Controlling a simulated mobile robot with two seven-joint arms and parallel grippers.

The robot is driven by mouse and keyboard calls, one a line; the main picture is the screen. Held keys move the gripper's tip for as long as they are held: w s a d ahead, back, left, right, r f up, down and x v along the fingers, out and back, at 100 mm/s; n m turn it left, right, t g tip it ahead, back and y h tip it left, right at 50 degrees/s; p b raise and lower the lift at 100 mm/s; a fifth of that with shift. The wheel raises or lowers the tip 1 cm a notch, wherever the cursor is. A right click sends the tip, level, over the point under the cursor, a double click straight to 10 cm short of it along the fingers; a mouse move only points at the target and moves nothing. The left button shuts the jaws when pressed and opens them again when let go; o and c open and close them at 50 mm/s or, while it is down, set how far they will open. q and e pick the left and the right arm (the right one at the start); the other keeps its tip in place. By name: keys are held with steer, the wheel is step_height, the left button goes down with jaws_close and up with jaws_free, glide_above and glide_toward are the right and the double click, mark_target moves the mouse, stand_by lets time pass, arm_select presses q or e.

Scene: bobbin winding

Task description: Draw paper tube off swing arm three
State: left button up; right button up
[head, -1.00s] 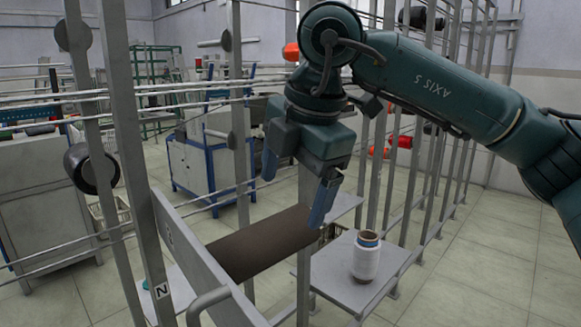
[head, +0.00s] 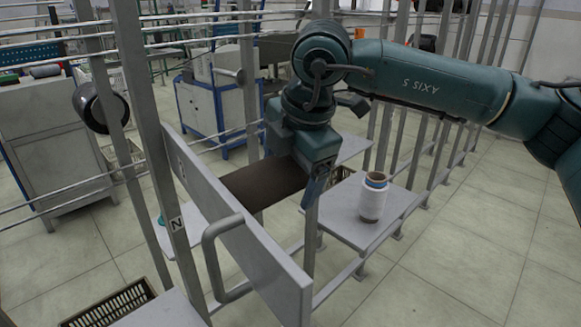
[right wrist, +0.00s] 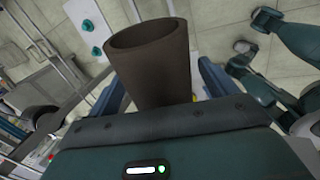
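The paper tube (head: 262,184) is a dark brown hollow cylinder, lying level beside the grey swing-arm panel (head: 232,228) in the head view. Its near-left end is hidden behind the panel. My right gripper (head: 292,172) is over the tube's far-right end, pointing down. In the right wrist view the tube (right wrist: 155,72) shows its open mouth between my two blue fingers, which are spread apart, with a gap visible on the right side. Contact on the left side cannot be told. My left gripper is out of view.
A white wound bobbin (head: 373,199) stands on a small grey shelf (head: 345,208) right of the tube. Upright grey posts (head: 158,150) and a curved handle (head: 213,258) stand close by. A dark crate (head: 112,306) is on the floor at lower left.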

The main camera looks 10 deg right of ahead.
steer(key=c, duration=1)
steer(key=shift+r, duration=0.45)
steer(key=shift+w+d+r+b, duration=0.1)
steer(key=shift+w+d+b, duration=0.15)
steer(key=shift+d, duration=0.45)
steer(key=shift+w+d+b, duration=0.1)
steer(key=shift+w+d, duration=0.15)
steer(key=shift+d, duration=0.4)
steer(key=shift+w+d+r, duration=0.1)
steer(key=shift+w+d, duration=0.2)
steer(key=shift+d, duration=0.5)
steer(key=shift+w+d+r, duration=0.1)
steer(key=shift+w+d, duration=0.25)
steer(key=shift+d, duration=0.45)
steer(key=shift+w+d+r, duration=0.1)
steer(key=shift+w+d, duration=0.2)
steer(key=shift+d, duration=0.5)
steer(key=w+d+p, duration=0.1)
steer(key=w+d, duration=0.2)
steer(key=d, duration=0.4)
steer(key=shift+d+r, duration=0.2)
steer(key=shift+r, duration=0.1)
